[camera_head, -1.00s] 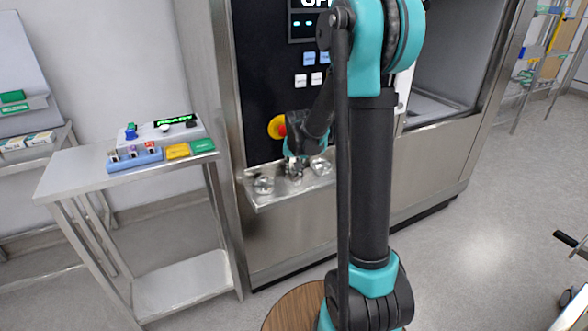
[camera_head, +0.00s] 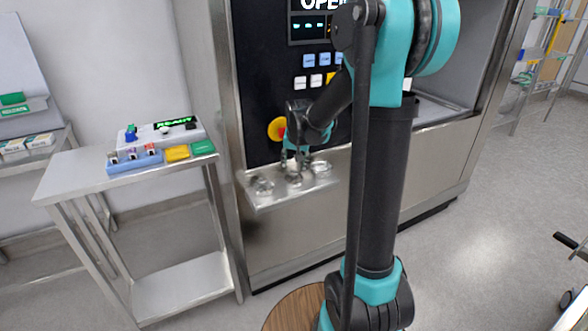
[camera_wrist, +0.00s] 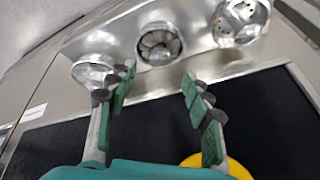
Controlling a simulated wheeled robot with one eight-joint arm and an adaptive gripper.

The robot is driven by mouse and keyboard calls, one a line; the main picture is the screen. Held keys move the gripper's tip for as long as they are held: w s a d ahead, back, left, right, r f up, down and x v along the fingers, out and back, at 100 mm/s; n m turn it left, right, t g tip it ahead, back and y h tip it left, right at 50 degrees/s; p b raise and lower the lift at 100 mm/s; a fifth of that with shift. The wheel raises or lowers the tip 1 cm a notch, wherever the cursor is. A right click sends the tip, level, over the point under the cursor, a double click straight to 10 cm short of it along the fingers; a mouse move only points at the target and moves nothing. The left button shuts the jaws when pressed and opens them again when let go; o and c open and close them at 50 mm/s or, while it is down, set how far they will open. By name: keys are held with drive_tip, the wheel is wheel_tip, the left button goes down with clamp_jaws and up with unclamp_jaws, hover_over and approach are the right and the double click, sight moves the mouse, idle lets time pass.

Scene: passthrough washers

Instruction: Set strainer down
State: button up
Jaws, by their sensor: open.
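Three small round metal pieces stand on a steel shelf (camera_head: 262,203) on the machine front. The middle piece (camera_head: 294,180) has a dark, segmented inside in the wrist view (camera_wrist: 160,45). The piece at the left of the head view (camera_head: 263,187) shows holes in the wrist view (camera_wrist: 240,22). The third piece (camera_head: 320,168) is shiny and partly behind a finger in the wrist view (camera_wrist: 93,70). I cannot tell for sure which is the strainer. My gripper (camera_head: 295,166) is open over the shelf, its green-padded fingers (camera_wrist: 158,76) spread apart near the middle piece, with nothing between them.
A yellow round knob (camera_head: 277,128) is on the black panel beside my gripper. A side table (camera_head: 75,172) at left holds a control box (camera_head: 160,134), a blue rack (camera_head: 135,161) and yellow and green blocks. The machine's open chamber (camera_head: 455,75) is at right.

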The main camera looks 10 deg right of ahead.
drive_tip(key=v, duration=0.7)
drive_tip(key=s+d+f+n, duration=0.1)
drive_tip(key=s+f, duration=0.5)
drive_tip(key=s, duration=0.6)
drive_tip(key=s+d+f+n, duration=0.2)
drive_tip(key=s+f, duration=0.5)
drive_tip(key=s, duration=0.6)
drive_tip(key=shift+s+d+n, duration=0.3)
drive_tip(key=shift+s+d, duration=0.05)
drive_tip(key=shift+d, duration=0.25)
